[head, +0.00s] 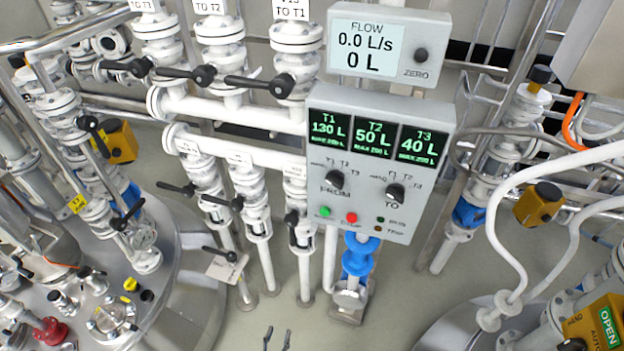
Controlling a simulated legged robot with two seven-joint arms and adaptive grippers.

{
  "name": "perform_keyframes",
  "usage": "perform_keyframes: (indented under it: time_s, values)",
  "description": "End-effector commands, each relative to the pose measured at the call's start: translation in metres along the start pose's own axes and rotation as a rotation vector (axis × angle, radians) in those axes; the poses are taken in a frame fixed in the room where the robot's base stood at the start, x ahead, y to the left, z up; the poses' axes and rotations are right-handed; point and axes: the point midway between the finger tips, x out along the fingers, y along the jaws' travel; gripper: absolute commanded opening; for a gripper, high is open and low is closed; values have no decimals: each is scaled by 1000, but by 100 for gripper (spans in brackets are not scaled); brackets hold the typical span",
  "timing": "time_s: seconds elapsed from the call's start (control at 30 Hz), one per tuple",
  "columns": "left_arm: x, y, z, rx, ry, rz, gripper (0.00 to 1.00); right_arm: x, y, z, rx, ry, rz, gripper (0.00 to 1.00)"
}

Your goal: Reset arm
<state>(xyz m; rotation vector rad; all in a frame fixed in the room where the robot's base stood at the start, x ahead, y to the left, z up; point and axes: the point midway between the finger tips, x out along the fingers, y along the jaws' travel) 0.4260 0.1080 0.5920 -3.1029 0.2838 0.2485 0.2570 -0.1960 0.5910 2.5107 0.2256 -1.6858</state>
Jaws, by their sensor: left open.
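My left gripper (277,338) shows only as two dark fingertips at the bottom edge of the head view, left of the middle. The tips are apart with floor between them, and nothing is held. They appear below the control panel (378,205) and the white valve pipes, apart from both in the picture. The rest of the left arm is out of frame. My right gripper is not in view.
A flow display (374,53) reads 0.0 L/s and 0 L. The panel shows T1 130 L, T2 50 L, T3 40 L. Valve handles (260,84) stick out at upper left. Tank tops flank the floor at left (185,315) and right (440,325). Bare floor (245,325) lies between.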

Motion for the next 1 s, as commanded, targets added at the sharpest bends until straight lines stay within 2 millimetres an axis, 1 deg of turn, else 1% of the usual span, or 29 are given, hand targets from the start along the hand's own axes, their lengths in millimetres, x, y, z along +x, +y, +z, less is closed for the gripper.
perform_keyframes:
  time_s: [0.07, 0.17, 0.2, 0.27, 0.3, 0.33, 0.37, 0.4, 0.5, 0.53, 0.6, 0.7, 1.0]
  values:
    - [-13, -5, 21, 4, -132, 9, 49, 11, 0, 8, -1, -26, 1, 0]
    - [-40, -13, 60, 8, -344, 19, 49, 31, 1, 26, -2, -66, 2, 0]
    - [-57, -17, 78, 8, -448, 22, 49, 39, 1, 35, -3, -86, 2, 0]
    - [-89, -25, 105, 10, -619, 23, 49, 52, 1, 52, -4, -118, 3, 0]
    - [-112, -31, 121, 12, -732, 22, 49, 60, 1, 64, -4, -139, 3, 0]
    - [-130, -35, 131, 13, -813, 21, 49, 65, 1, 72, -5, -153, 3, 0]
    - [-147, -38, 140, 12, -887, 18, 49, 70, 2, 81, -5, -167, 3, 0]
    - [-169, -43, 150, 13, -975, 14, 49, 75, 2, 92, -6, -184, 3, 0]
    - [-211, -52, 166, 15, -1139, 5, 49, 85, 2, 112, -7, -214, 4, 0]
    - [-220, -54, 168, 15, -1174, 3, 49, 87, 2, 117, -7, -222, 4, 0]
    - [-235, -57, 173, 16, -1231, -1, 49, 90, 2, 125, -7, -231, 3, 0]
    - [-244, -58, 176, 16, -1263, -4, 49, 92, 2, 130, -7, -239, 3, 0]
    - [-244, -58, 177, 15, -1264, -3, 49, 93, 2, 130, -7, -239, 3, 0]
